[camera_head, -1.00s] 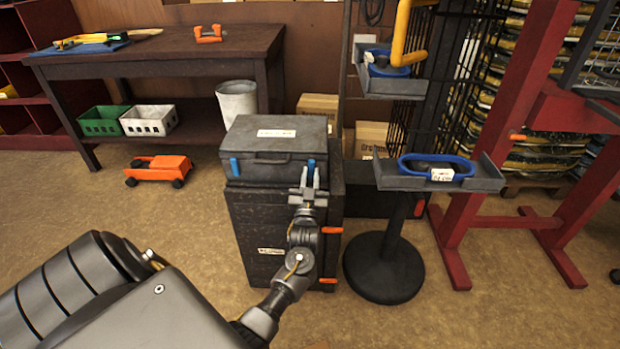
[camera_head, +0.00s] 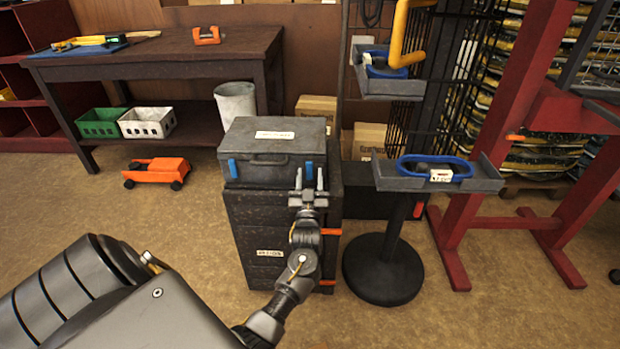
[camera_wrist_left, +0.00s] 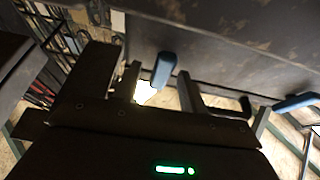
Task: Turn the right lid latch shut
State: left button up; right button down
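A dark grey box with a lid (camera_head: 270,135) stands on a dark cabinet. Two blue latches are on its front: the left lid latch (camera_head: 233,168) and the right lid latch (camera_head: 309,169). Both look upright in the head view. My left gripper (camera_head: 309,179) is open in front of the right latch, one finger to each side of it, with gaps showing. In the left wrist view the right latch (camera_wrist_left: 163,69) shows near my gripper's fingers (camera_wrist_left: 158,88), and the left latch (camera_wrist_left: 297,102) is at the right edge. My right gripper is out of view.
The dark cabinet (camera_head: 240,230) has orange handles at its right side. A grey stand with a tray (camera_head: 488,180) holding a blue part is close to the right. A red frame (camera_head: 460,225) stands farther right. Floor to the left is clear, apart from an orange toy truck (camera_head: 156,171).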

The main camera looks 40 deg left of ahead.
pick_arm(q)
jog(key=shift+s, duration=0.1)
jog(key=v, duration=1)
jog(key=shift+s+d+f, duration=0.2)
jog(key=shift+s, duration=0.05)
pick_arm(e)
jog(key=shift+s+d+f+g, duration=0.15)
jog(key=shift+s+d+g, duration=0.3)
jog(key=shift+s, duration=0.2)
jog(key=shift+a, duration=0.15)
